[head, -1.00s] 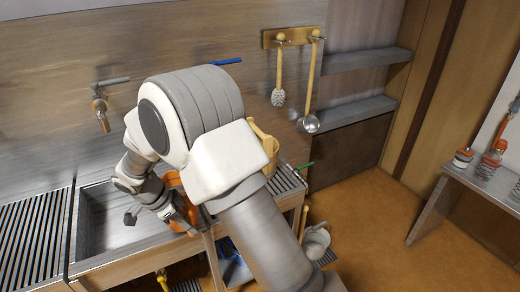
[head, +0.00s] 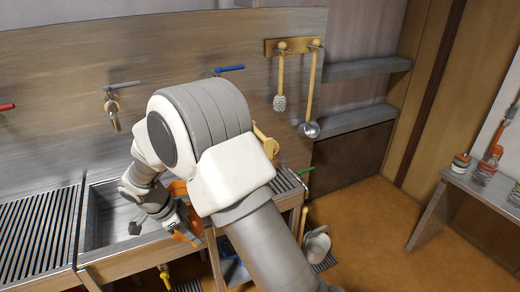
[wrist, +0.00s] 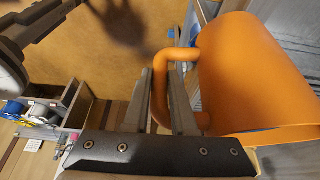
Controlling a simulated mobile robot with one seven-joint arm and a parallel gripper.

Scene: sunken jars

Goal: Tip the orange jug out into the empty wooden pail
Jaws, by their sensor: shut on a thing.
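The orange jug (wrist: 255,75) fills the right of the wrist view, with its loop handle between my fingers. My gripper (wrist: 160,90) is shut on that handle. In the head view, only orange parts of the jug (head: 178,188) show around my wrist, at the right side of the sink. How far the jug is tilted and what is in it I cannot tell. A light wooden vessel (head: 265,142), perhaps the pail, shows behind my arm on the counter. My arm hides most of it, and its inside is not visible.
The sink basin (head: 105,215) lies left of my gripper, with a tap (head: 112,108) above it. A slatted drainboard (head: 35,240) is further left. A brush (head: 280,85) and ladle (head: 311,100) hang on the wall. A grey pail (head: 316,245) stands low at right.

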